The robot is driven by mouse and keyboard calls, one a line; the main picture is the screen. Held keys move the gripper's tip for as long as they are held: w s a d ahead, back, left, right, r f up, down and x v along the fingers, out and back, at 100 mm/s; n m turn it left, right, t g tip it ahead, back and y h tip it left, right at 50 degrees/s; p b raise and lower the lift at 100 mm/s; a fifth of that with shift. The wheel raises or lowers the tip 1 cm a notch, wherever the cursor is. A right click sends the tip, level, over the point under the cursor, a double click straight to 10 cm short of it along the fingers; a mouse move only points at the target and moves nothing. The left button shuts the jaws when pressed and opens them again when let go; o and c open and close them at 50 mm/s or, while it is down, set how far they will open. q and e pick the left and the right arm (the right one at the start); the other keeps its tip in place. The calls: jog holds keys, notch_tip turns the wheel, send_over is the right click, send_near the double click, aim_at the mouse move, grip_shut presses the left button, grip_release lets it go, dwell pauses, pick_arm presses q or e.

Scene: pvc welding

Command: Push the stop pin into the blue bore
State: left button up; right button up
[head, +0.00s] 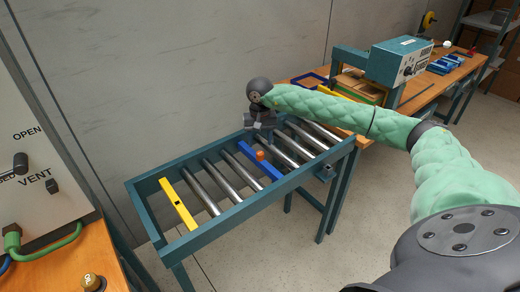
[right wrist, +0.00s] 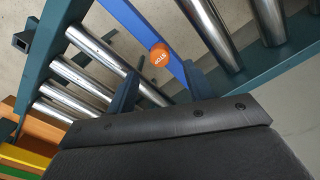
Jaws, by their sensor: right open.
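The stop pin (head: 260,155), with an orange cap, stands at the middle of the blue bar (head: 272,171) that crosses the roller conveyor. In the right wrist view the cap (right wrist: 160,55) reads STOP and covers the bore in the blue bar (right wrist: 138,28); how deep the pin sits cannot be told. My right gripper (head: 262,133) is above and behind the pin in the head view. In the right wrist view its two dark fingers (right wrist: 160,86) are apart and empty, with the cap just beyond the gap between them. My left gripper is not in view.
A yellow bar (head: 178,204) with a dark hole crosses the conveyor's left end. Steel rollers (head: 222,180) lie in a teal frame (head: 215,219). A workbench with a teal machine (head: 396,62) stands behind right. A panel (head: 40,150) with OPEN and VENT labels stands at left.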

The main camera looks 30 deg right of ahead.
aim_at(260, 153)
jog(key=shift+r, duration=1.55)
jog(key=shift+s+f, duration=0.1)
